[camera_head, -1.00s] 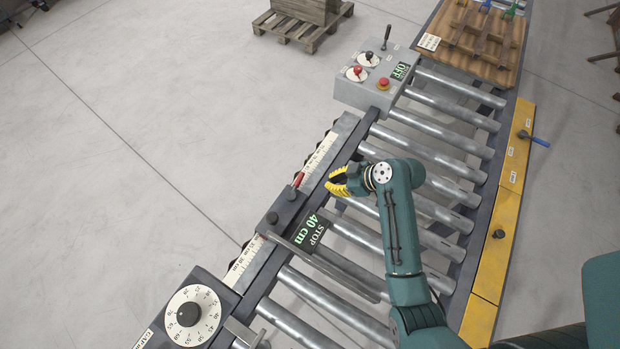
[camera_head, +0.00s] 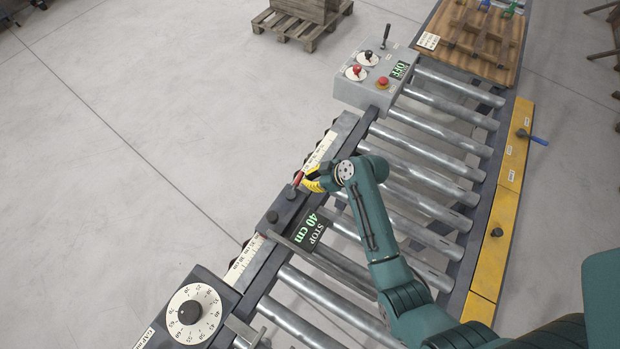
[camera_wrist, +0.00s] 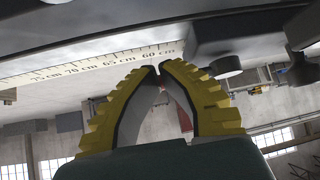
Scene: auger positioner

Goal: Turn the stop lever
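The stop lever (camera_head: 298,179) is a small red-handled lever on the dark stop block (camera_head: 285,205), which sits on the scale rail beside the rollers. The stop block carries a display (camera_head: 310,231) reading "STOP 40 cm". My gripper (camera_head: 309,181) has yellow ribbed fingers and is right at the lever's right side in the head view; I cannot tell whether they touch. In the wrist view my gripper (camera_wrist: 159,68) has its fingertips almost together. A small reddish patch (camera_wrist: 176,94) shows between the fingers; I cannot tell whether it is the lever.
A white scale (camera_wrist: 95,64) runs along the rail. A dial box (camera_head: 195,312) stands at the lower left. A grey control box (camera_head: 372,77) with knobs and an "OFF" display stands farther up. Metal rollers (camera_head: 430,145) lie to the right, beyond them a yellow side panel (camera_head: 512,165).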

